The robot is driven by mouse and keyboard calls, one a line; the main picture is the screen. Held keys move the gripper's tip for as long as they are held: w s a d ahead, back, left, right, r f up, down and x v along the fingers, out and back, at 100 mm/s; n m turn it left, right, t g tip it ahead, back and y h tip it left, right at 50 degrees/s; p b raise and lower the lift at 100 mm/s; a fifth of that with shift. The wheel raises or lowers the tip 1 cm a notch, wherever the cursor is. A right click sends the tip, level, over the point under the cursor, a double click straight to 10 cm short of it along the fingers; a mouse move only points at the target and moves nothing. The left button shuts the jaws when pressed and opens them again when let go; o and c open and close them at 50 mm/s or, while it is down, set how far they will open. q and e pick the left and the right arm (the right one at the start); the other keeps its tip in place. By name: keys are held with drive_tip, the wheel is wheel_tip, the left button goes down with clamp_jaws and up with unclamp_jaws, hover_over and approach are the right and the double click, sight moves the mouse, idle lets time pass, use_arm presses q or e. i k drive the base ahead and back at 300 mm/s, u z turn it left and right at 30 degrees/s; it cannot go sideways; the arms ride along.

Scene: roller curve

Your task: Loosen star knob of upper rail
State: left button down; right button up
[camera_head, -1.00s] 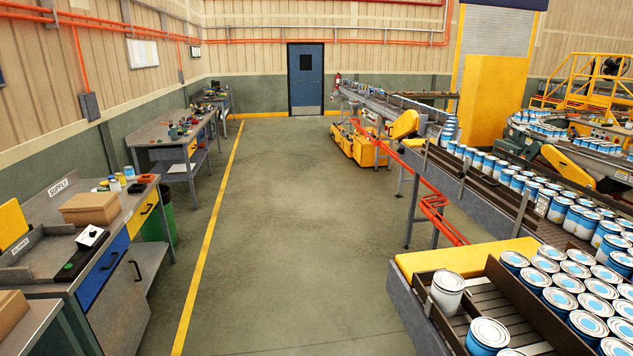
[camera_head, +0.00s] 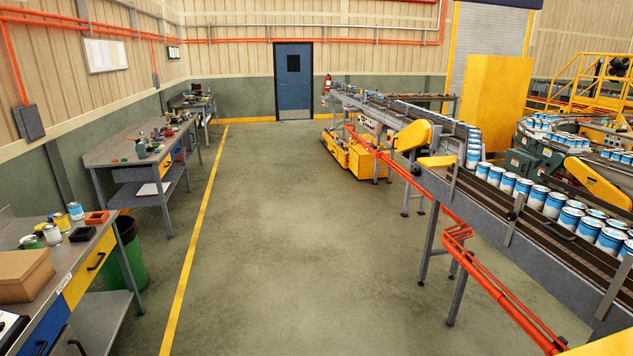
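The conveyor (camera_head: 545,246) runs along the right side, with blue-and-white cans (camera_head: 555,205) in a line on it. A dark guide rail (camera_head: 485,188) follows its near side, held by upright grey brackets (camera_head: 514,219). A small dark knob-like part (camera_head: 519,205) shows at one bracket, but it is too small to tell whether it is the star knob. Neither of my grippers is in view.
A wide clear floor aisle (camera_head: 270,220) lies ahead, with a yellow line (camera_head: 205,218) on its left. Workbenches (camera_head: 150,148) stand along the left wall, with a green bin (camera_head: 127,262). A yellow machine (camera_head: 352,153) stands beside the conveyor. A blue door (camera_head: 293,80) is at the back.

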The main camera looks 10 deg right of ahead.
sight(512, 216)
drive_tip(key=i, duration=1.15)
drive_tip(key=z, duration=0.85)
drive_tip(key=i, duration=0.3)
drive_tip(key=z, duration=1.1)
